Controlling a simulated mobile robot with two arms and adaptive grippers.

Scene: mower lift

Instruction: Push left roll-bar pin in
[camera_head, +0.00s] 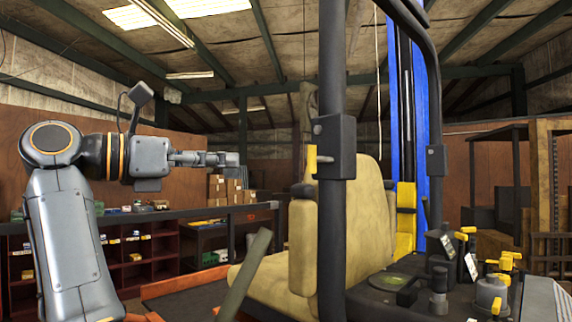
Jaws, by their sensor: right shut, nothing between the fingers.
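A yellow roll-bar pin (311,159) sticks out to the left from a dark bracket (335,147) on the near, left-hand roll-bar post (333,230). The far post carries a similar bracket (436,160); no yellow pin can be made out on it.
The mower's tan seat (345,225) is behind the near post, with an armrest (302,245) beside it. Yellow-topped levers (493,280) stand at lower right. A blue lift column (420,120) rises behind. Shelves (150,260) and cardboard boxes (225,188) are in the background.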

